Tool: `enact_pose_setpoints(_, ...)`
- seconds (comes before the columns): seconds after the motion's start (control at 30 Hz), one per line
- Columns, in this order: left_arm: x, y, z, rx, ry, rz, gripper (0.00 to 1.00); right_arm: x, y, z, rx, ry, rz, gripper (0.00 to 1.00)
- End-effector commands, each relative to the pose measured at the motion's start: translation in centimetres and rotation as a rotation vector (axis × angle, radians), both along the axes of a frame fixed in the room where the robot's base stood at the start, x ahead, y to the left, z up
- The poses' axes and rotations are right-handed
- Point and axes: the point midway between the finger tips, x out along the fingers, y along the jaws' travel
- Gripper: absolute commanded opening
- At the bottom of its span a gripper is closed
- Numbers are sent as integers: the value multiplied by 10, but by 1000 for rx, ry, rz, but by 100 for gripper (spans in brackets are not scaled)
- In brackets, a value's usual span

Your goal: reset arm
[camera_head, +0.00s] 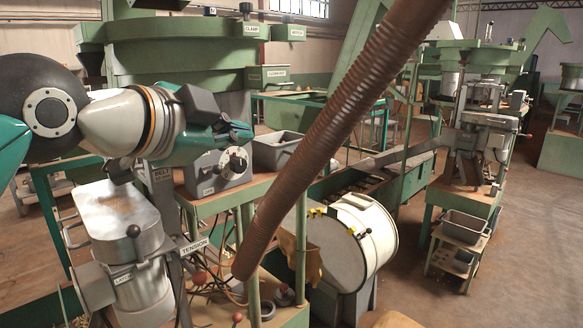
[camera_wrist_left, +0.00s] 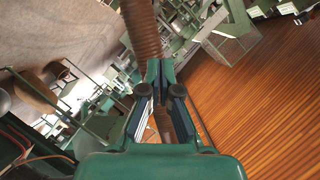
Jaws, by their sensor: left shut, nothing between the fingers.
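My left arm comes in from the left in the head view, and its green left gripper (camera_head: 238,131) is raised above a grey control box. In the left wrist view the two fingers of the left gripper (camera_wrist_left: 160,68) meet at their tips, with nothing held between them. A brown ribbed hose (camera_head: 345,105) hangs diagonally just right of the gripper in the head view. The hose also shows beyond the fingertips in the left wrist view (camera_wrist_left: 142,28); I cannot tell that it touches them. My right gripper is not in view.
A grey control box (camera_head: 217,171) with a dial stands below the gripper. A metal hopper (camera_head: 120,215) with a black knob is at lower left. A white drum (camera_head: 352,243) lies right of the hose. Open floor (camera_head: 540,240) spreads at right.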

Motion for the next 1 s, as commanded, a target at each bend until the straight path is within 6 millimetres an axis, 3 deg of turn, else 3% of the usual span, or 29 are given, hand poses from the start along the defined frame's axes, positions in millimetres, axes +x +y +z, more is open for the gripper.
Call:
enact_pose_setpoints(0.17, 37, 4, -62, 58, 117, 40, 0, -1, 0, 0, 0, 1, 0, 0)
enact_pose_setpoints(0.27, 59, 9, -114, 97, 213, 64, 0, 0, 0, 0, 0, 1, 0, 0)
enact_pose_setpoints(0.4, 86, 19, -207, 144, 374, 94, 0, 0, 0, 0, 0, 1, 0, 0)
enact_pose_setpoints(0.57, 97, 33, -316, 154, 564, 132, 0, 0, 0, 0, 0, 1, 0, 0)
enact_pose_setpoints(0.77, 79, 53, -452, 110, 812, 199, 0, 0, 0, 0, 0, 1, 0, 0)
enact_pose_setpoints(0.87, 55, 61, -517, 66, 941, 245, 0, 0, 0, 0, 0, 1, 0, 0)
enact_pose_setpoints(1.0, 7, 70, -601, -14, 1124, 327, 0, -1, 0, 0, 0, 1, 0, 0)
